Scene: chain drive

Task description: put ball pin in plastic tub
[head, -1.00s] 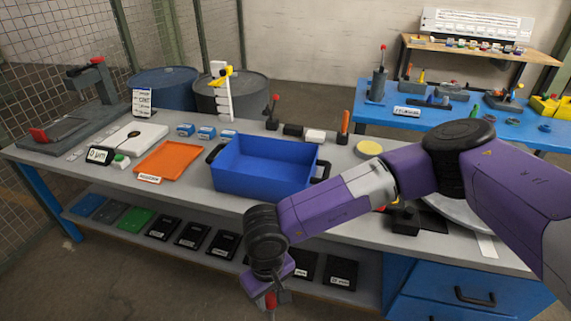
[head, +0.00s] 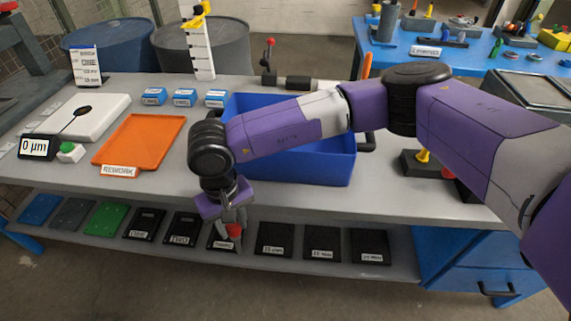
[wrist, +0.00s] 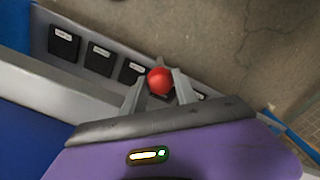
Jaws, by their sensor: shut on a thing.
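My gripper (head: 230,212) is shut on the ball pin, whose red ball (head: 233,230) shows at the fingertips. In the wrist view the red ball (wrist: 159,80) sits between the two fingers, and the rest of the pin is hidden. The plastic tub (head: 325,172) is a blue open box with black handles on the bench. My forearm crosses in front of it and hides part of it. My gripper hangs below and left of the tub in the head view, in front of the bench edge. Blue at the left of the wrist view (wrist: 25,135) looks like the tub.
An orange rework tray (head: 140,143) lies left of the tub. Several black labelled trays (head: 275,239) line the lower shelf under my gripper. Small blue boxes (head: 184,97) stand behind. A dark block with a yellow piece (head: 424,160) is at the right.

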